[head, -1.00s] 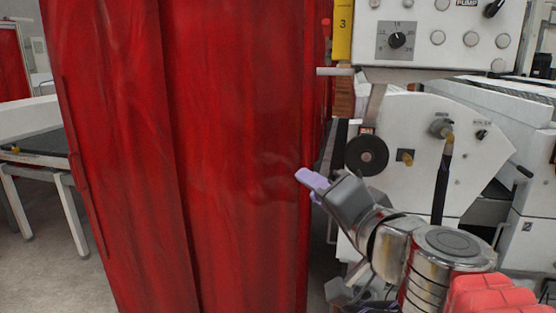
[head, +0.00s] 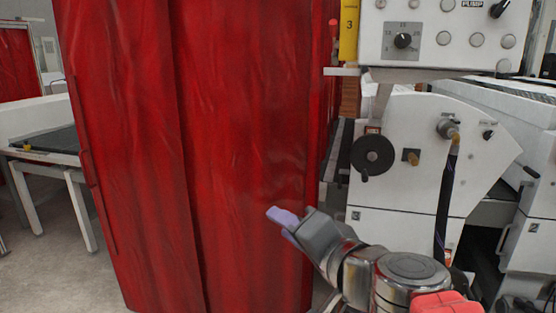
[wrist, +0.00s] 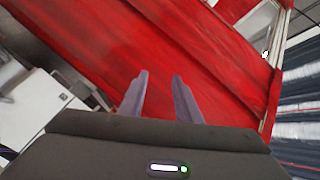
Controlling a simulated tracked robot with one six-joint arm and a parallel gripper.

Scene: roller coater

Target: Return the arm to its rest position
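My gripper (head: 278,220) is in the lower middle of the head view, in front of the red curtain, with its purple fingers pointing to the upper left. In the wrist view the two fingers (wrist: 158,82) stand apart with an empty gap between them. Only the red curtain shows beyond them. My silver arm runs from the gripper to the lower right of the head view. The arm is bent and holds nothing.
The red curtain (head: 220,140) fills the middle left. The white roller coater (head: 405,190) with a black handwheel (head: 373,156) stands at right, its control panel (head: 440,35) above. A table (head: 50,150) stands at far left. Grey floor shows at lower left.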

